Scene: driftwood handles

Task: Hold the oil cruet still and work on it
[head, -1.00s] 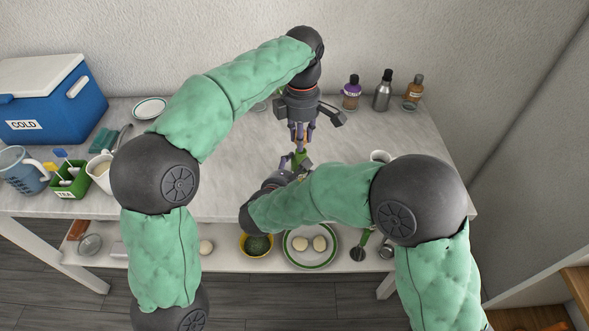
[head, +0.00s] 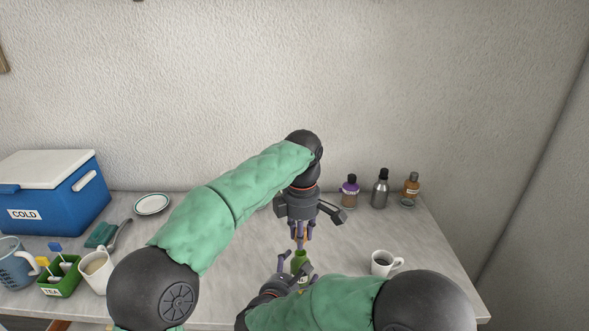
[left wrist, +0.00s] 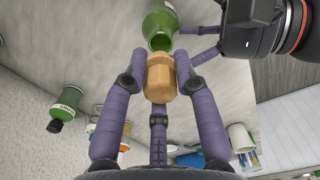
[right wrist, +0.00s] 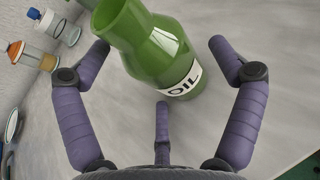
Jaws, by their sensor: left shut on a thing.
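The oil cruet is a green glass bottle (head: 299,262) with a white OIL label, upright on the counter as far as the head view shows; it also shows in the left wrist view (left wrist: 158,22) and, tilted in the picture, in the right wrist view (right wrist: 155,55). My left gripper (head: 301,242) is above it, shut on a tan stopper (left wrist: 160,78). The cruet's open mouth shows just beyond the stopper. My right gripper (head: 296,266) is low beside the cruet, its fingers spread to either side of it with gaps visible in its wrist view.
A white mug (head: 382,263) of dark drink stands right of the cruet. Several bottles (head: 380,190) stand at the back right. A blue cooler (head: 50,195), a plate (head: 151,204), a green tea box (head: 62,280) and mugs are at left. The counter between is clear.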

